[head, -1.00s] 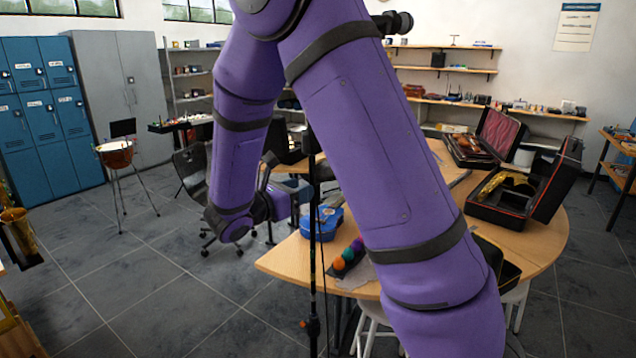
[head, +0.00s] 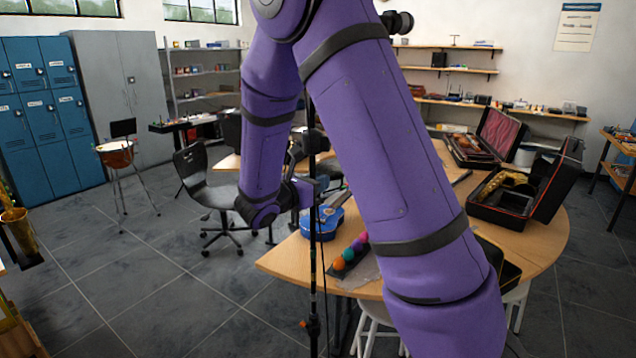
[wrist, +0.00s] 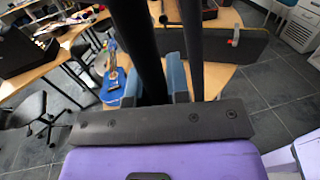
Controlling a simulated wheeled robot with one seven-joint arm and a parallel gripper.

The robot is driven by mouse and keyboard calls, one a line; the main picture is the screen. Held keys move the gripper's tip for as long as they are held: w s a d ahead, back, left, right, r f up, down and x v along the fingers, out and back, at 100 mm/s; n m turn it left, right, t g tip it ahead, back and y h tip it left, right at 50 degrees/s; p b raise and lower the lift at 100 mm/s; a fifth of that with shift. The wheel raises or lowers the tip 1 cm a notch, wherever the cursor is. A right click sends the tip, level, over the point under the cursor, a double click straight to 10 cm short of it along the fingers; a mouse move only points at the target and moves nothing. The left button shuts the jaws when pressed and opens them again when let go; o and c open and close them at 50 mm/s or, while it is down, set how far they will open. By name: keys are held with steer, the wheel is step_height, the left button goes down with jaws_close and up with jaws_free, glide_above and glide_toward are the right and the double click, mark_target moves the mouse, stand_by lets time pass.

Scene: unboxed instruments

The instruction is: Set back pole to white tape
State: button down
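My gripper (head: 312,188) is at this pole, at about table height, partly hidden by my arm and the pole. In the wrist view, a thick dark pole (wrist: 143,50) runs down between the two blue fingers of my gripper (wrist: 154,88). A second dark pole (wrist: 195,45) passes to its right. Whether the fingers press on the pole cannot be seen. I cannot make out white tape.
A black chair (head: 205,180) and a drum (head: 117,157) stand left. White stools are under the table.

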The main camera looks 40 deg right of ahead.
mark_target(311, 214)
step_height(311, 214, down, 8)
stand_by(0.6)
steer(key=c, duration=1.1)
jaws_free()
steer(key=shift+a, duration=0.15)
steer(key=s+a, duration=0.1)
steer(key=a, duration=0.9)
steer(key=shift+s+a, duration=0.25)
steer(key=shift+s, duration=0.1)
